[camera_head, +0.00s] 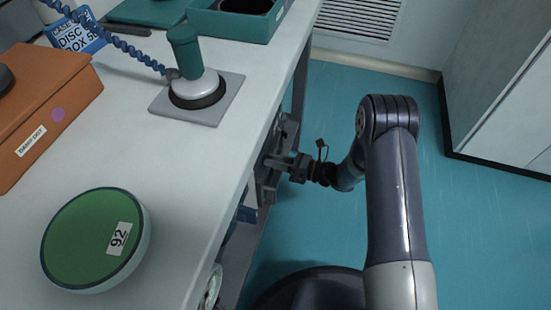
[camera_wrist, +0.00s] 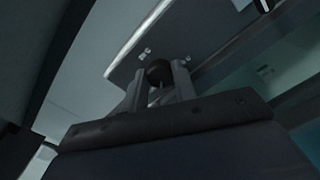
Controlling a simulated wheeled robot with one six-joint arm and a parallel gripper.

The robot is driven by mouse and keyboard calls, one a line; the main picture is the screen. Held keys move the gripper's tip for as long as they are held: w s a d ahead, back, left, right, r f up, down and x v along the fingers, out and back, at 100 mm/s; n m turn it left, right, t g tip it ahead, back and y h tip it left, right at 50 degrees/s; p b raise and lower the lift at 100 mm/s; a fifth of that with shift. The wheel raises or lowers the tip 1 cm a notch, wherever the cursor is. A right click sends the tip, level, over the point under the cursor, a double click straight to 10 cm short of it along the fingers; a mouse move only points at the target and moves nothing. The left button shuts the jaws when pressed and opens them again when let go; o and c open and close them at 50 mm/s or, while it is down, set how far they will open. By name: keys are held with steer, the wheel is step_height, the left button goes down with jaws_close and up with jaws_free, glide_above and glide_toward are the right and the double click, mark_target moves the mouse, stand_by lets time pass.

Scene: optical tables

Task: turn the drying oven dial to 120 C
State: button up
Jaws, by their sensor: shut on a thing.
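The dial's pointer and the meaning of the marks cannot be read. In the head view, my gripper (camera_head: 273,162) reaches in from the right to the grey equipment below the table edge. The dial itself is hidden there, and most of the oven is under the tabletop.
The white tabletop (camera_head: 165,160) overhangs close to my gripper. On it are a green round container (camera_head: 85,240) labelled 92, an orange box (camera_head: 45,110), a green-handled tool (camera_head: 185,50) on a grey plate, and a green bin (camera_head: 235,25). The teal floor (camera_head: 480,235) at right is clear.

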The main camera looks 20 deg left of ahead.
steer(key=shift+f+m+p, duration=0.1)
steer(key=shift+m+p, duration=0.35)
steer(key=shift+m, duration=1.55)
steer(key=o, duration=1)
steer(key=w+d+p, duration=0.1)
steer(key=d+p, duration=0.1)
steer(key=d, duration=0.9)
steer(key=shift+w+a, duration=0.1)
steer(key=shift+a, duration=0.1)
steer(key=s+a+b, duration=0.1)
steer(key=a+b, duration=0.1)
steer(key=a, duration=0.8)
steer(key=shift+a, duration=0.3)
